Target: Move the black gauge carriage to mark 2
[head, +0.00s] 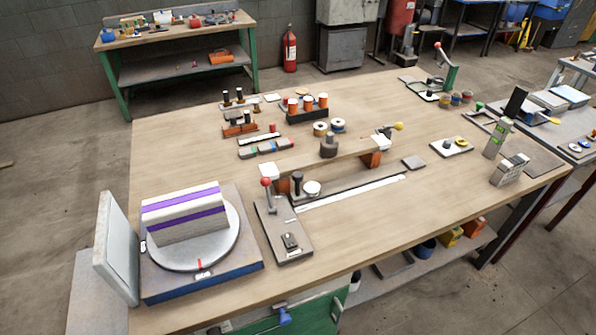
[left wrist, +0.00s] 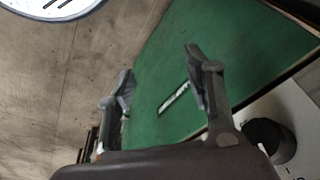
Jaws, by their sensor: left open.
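In the head view, a long rail fixture stands mid-table with a white scale strip (head: 352,193) along its front. Near its left end are a black knob (head: 297,182) and a round white dial (head: 312,188), which look like the black gauge carriage. A dark round piece (head: 328,147) sits on the light beam (head: 345,150) behind. The scale's mark numbers are too small to read. My left gripper (left wrist: 160,63) shows only in the left wrist view, open and empty, in front of a green panel (left wrist: 225,60). The carriage is not in that view. My right gripper is not in view.
A lever plate with a red ball (head: 266,182) stands just left of the rail. A turntable with a purple-striped block (head: 186,215) is at the front left. Spools and racks (head: 307,108) stand behind the beam. The front right tabletop is clear.

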